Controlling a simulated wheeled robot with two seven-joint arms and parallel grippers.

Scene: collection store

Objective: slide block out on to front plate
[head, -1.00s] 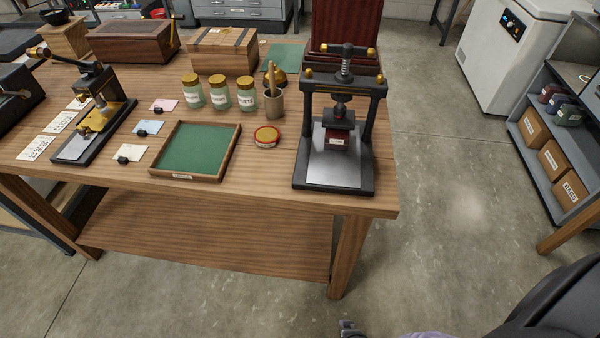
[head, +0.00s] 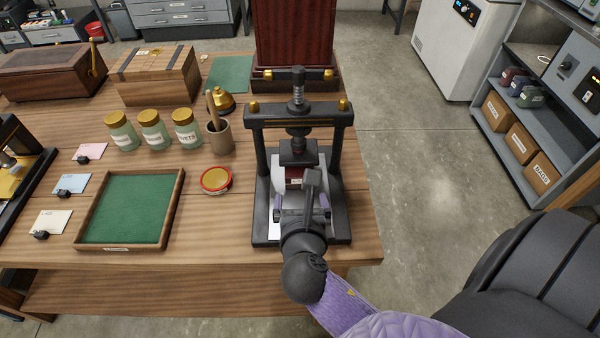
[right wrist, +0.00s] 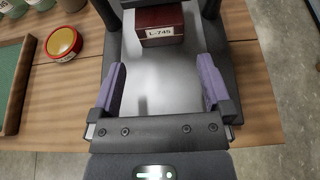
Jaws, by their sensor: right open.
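The press (head: 340,150) stands at the right end of the wooden table, with a black frame and a screw on top. A dark red block labelled L-745 (right wrist: 160,24) sits on its silver plate (right wrist: 150,75), under the press head; in the head view the block (head: 294,172) is mostly hidden by my gripper. My right gripper (right wrist: 160,85) is open and empty over the front part of the plate, its purple-padded fingers short of the block and to either side of its line. In the head view my right gripper (head: 301,205) is in front of the press. My left gripper is not in view.
A green-lined tray (head: 179,190) and a red-rimmed tin (head: 216,180) lie left of the press. Several jars (head: 155,130) and a cup with a pestle (head: 219,137) stand behind them.

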